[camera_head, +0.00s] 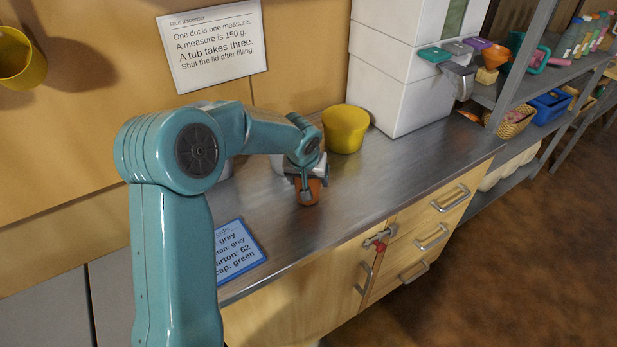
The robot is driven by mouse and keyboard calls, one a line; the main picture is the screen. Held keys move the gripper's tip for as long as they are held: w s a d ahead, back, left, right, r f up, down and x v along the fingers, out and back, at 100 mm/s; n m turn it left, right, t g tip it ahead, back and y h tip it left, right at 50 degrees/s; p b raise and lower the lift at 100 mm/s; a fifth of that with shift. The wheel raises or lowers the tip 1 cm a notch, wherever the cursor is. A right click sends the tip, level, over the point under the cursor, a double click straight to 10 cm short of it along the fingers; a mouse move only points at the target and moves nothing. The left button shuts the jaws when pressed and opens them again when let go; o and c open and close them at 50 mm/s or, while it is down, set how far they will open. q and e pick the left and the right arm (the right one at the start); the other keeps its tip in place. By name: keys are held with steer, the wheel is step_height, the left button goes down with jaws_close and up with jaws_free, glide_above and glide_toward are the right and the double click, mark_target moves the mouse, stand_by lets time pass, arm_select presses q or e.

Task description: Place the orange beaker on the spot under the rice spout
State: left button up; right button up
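The orange beaker (309,194) is upright at the counter's middle, partly covered by my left gripper. My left gripper (307,188) points down at the beaker, with a finger in front of its side. The far finger is hidden, so I cannot tell whether the grip is closed on it, nor whether the beaker is lifted. The white dispenser (392,85) stands at the back right of the counter. Green, grey and purple tabs and a grey spout-like part (461,80) stick out on its right. The spot beneath is not clearly visible. My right gripper is out of view.
A yellow tub (345,129) stands behind the beaker, near the dispenser. A blue-edged order card (238,256) lies at the front left of the counter (400,165). Pale containers are partly hidden behind my arm. The counter between beaker and dispenser front is clear. Shelves (520,80) stand at right.

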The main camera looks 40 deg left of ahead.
arm_select(q)
steer(key=shift+f, duration=0.15)
steer(key=o, duration=1)
